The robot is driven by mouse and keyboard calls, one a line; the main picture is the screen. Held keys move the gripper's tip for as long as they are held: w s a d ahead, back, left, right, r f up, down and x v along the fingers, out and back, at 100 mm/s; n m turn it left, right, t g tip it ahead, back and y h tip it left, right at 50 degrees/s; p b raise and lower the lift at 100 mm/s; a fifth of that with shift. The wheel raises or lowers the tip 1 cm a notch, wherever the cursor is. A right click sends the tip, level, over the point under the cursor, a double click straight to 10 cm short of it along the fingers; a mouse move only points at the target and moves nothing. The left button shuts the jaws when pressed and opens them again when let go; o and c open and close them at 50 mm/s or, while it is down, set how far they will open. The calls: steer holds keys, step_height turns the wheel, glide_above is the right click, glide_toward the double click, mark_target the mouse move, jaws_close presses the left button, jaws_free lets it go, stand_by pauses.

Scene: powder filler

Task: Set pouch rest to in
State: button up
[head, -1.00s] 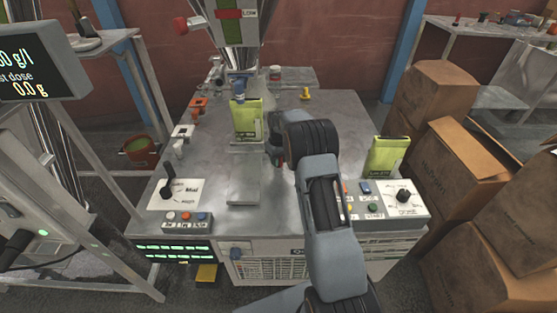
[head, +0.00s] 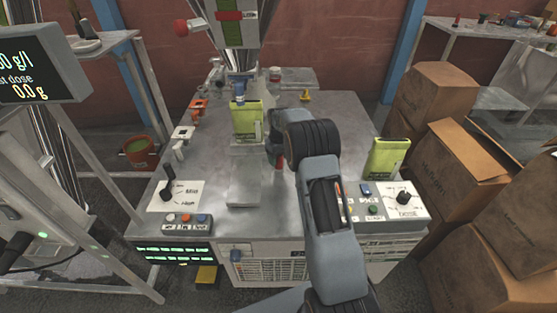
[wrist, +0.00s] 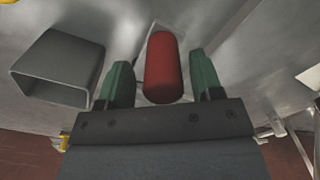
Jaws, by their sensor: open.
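A red, rounded handle (wrist: 162,68) stands between the two green fingers of my gripper (wrist: 162,82) in the wrist view. The gripper is open, with a gap showing on both sides of the handle. In the head view the red handle (head: 281,163) shows small beside my arm, right of the filler's middle, and my arm hides most of the gripper. A yellow-green pouch (head: 246,119) stands upright under the filler spout. A flat metal plate (head: 245,190) lies in front of it. I cannot tell which part is the pouch rest.
A hollow rectangular metal tube (wrist: 58,68) is close to the left finger in the wrist view. A second pouch (head: 387,158) stands at the right by a control panel (head: 405,205). A lever panel (head: 172,195) is at the left. Cardboard boxes (head: 430,100) crowd the right.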

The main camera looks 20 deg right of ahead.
step_height(320, 180, up, 12)
steer(key=p, duration=0.1)
steer(key=shift+p, duration=0.4)
steer(key=shift+r, duration=0.1)
steer(key=f, duration=0.1)
steer(key=s+f+m, duration=0.1)
steer(key=f, duration=0.1)
steer(key=shift+s+a, duration=0.1)
steer(key=shift+a, duration=0.05)
steer(key=s+a+r+t+p, duration=0.1)
steer(key=s+a+r+p, duration=0.2)
steer(key=s+r, duration=0.5)
steer(key=s+a+r+m+t+p, duration=0.1)
steer(key=s+a+r+p, duration=0.2)
steer(key=s, duration=0.9)
steer(key=s+a+r+m+t+p, duration=0.1)
steer(key=s+a+r+p, duration=0.3)
steer(key=s+r+p, duration=0.4)
step_height(320, 180, up, 5)
steer(key=shift+s+f+t, duration=0.2)
steer(key=shift+s+t, duration=0.1)
steer(key=shift+s, duration=0.9)
steer(key=shift+c, duration=0.3)
